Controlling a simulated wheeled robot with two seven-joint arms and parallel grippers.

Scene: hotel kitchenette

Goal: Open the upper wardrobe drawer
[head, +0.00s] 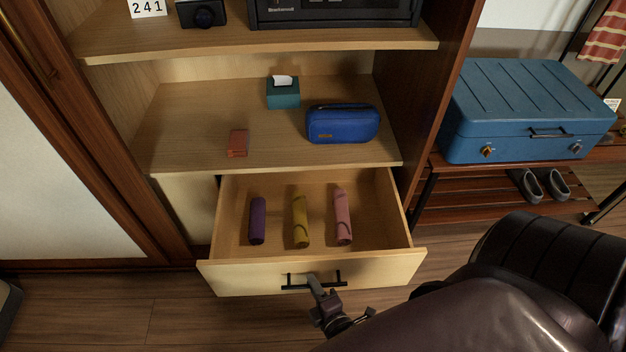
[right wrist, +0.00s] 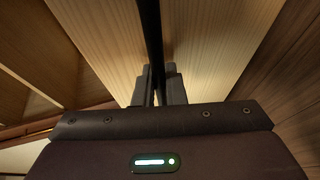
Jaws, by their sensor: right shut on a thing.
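The upper wardrobe drawer (head: 240,278) is pulled out from under the lower shelf in the head view, and its inside is visible. A purple rolled item (head: 257,221), a yellow one (head: 299,220) and a pink one (head: 342,217) lie in it. A black bar handle (head: 296,281) is on its pale wood front. My right gripper (head: 316,284) is at the middle of this handle and shut on it. In the right wrist view the dark handle bar (right wrist: 150,40) runs between the fingers (right wrist: 156,88). My left gripper is not in view.
On the shelf above the drawer are a teal tissue box (head: 283,94), a blue case (head: 343,124) and a small red box (head: 238,143). A blue suitcase (head: 525,105) lies on a wooden rack at right, with grey shoes (head: 540,185) below. Wood floor shows in front of the drawer.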

